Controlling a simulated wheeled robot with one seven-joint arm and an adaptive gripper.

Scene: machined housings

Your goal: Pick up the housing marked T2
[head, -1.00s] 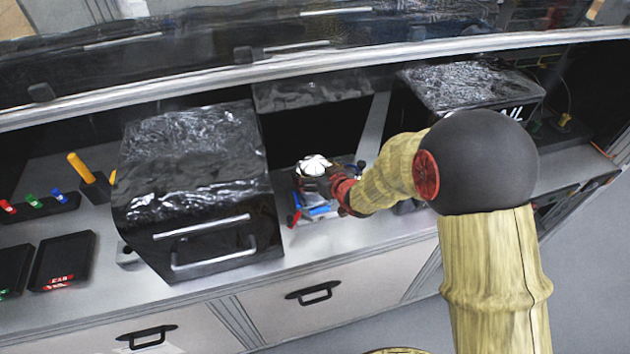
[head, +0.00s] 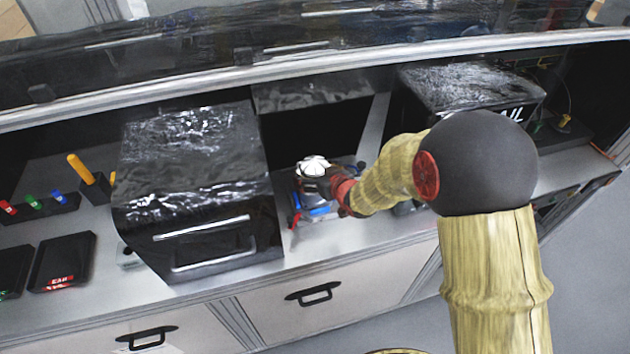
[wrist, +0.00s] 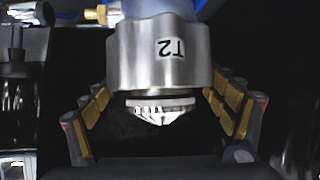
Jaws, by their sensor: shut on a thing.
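The housing marked T2 (wrist: 145,65) is a silver metal cylinder in the upper middle of the wrist view. Its white T2 label reads upside down, and a faceted bright part shows at its lower end. My gripper (wrist: 160,100) has a finger on each side of the housing and is shut on it. In the head view the housing (head: 312,166) is a small bright shape at the tip of my gripper (head: 328,182), above a small fixture (head: 318,210) with blue and red parts. The contact at the fingertips is partly hidden.
A large black box with a handle (head: 195,180) stands left of my gripper. Another black box (head: 470,88) stands at the back right. Dark trays (head: 62,262) and a rack of coloured pegs (head: 35,208) lie at the left. The counter's front strip (head: 350,238) is clear.

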